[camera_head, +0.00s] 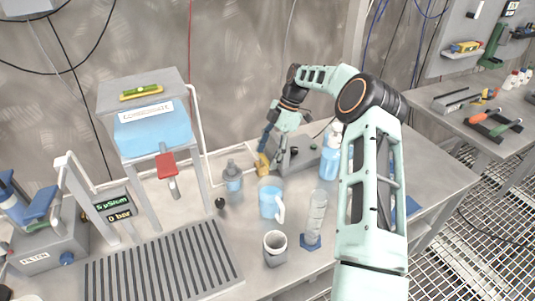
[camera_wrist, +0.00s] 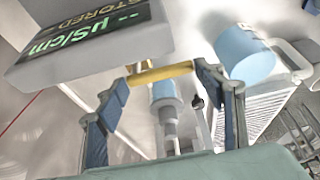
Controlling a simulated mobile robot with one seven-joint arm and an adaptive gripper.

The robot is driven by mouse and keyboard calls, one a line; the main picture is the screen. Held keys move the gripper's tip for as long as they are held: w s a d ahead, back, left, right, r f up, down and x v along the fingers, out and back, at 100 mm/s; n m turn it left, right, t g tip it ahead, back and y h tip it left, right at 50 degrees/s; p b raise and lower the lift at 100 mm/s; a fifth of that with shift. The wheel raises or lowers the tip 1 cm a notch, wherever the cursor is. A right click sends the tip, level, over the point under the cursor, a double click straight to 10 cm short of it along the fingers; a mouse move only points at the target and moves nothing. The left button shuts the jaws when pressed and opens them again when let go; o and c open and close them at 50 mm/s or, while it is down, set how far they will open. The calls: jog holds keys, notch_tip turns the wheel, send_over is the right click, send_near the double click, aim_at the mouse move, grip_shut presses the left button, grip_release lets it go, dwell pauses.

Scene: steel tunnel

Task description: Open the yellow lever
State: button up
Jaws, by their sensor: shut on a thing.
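The yellow lever (camera_head: 262,165) is at the left end of a grey box-shaped device (camera_head: 302,155) on the bench. In the wrist view the yellow lever (camera_wrist: 160,74) is a short bar crossing between my two blue-grey fingers. My gripper (camera_wrist: 163,80) is shut on it, with a fingertip at each end. In the head view my gripper (camera_head: 266,145) reaches down beside the device, and its fingers are partly hidden. The device's display (camera_wrist: 90,30) with green digits shows at upper left in the wrist view.
A blue-filled beaker (camera_head: 270,200), a dropper bottle (camera_head: 232,177), a grey mug (camera_head: 275,247), a graduated cylinder (camera_head: 316,220) and a blue bottle (camera_head: 330,160) stand close around my arm. A stand with a blue tank (camera_head: 152,130) is at left. A slotted drain tray (camera_head: 160,270) is in front.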

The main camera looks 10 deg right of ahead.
dwell(0.3)
jog(key=o, duration=1.4)
jog(key=shift+r, duration=0.1)
jog(key=v, duration=1.1)
jog(key=shift+d+r, duration=0.2)
jog(key=shift+r, duration=0.15)
